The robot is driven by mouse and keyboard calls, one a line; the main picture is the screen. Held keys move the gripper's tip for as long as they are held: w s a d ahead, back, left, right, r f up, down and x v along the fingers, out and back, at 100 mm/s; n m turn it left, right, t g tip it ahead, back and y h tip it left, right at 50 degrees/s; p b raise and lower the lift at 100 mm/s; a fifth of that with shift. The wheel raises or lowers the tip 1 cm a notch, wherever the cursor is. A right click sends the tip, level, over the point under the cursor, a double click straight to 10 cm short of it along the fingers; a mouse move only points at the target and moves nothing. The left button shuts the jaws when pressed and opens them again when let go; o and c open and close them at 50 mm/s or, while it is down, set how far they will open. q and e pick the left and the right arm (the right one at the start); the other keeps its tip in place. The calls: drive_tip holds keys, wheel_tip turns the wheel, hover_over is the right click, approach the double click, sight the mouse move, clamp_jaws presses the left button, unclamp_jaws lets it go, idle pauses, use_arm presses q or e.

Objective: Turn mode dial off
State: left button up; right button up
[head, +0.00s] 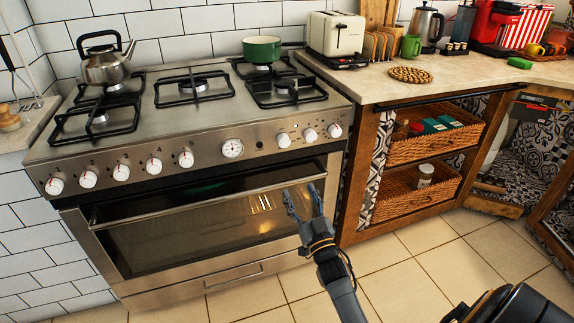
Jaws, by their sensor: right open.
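A stainless steel stove (262,150) has a row of white knobs with red marks along its front panel. Three knobs sit at the panel's right end: a left one (283,140), a middle one (309,135) and a right one (334,130). A round white gauge-like dial (232,149) is left of them. I cannot tell which one is the mode dial, or its setting. My right gripper (300,192) is open and empty, in front of the oven door's upper right, below these knobs and apart from them. My left gripper is not in view.
The oven door (200,225) is closed, with a long handle (205,204) across its top. A kettle (107,66) and a green pot (262,49) stand on the stove. A toaster (336,35) and wicker baskets (405,195) are right. The tiled floor is clear.

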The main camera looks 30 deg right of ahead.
sight(285, 145)
use_arm(q)
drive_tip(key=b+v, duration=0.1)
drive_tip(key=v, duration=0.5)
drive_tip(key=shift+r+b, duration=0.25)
drive_tip(key=shift+b, duration=0.15)
use_arm(e)
drive_tip(key=shift+t, duration=0.5)
drive_tip(key=x, duration=0.5)
drive_tip(key=r+x, duration=0.1)
drive_tip(key=x, duration=0.3)
drive_tip(key=s+x, duration=0.1)
drive_tip(key=x, duration=0.4)
drive_tip(key=shift+w+d+r, duration=0.4)
drive_tip(key=shift+r, duration=0.15)
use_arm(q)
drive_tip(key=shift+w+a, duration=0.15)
use_arm(e)
drive_tip(key=shift+c, duration=0.3)
drive_tip(key=c, duration=1.1)
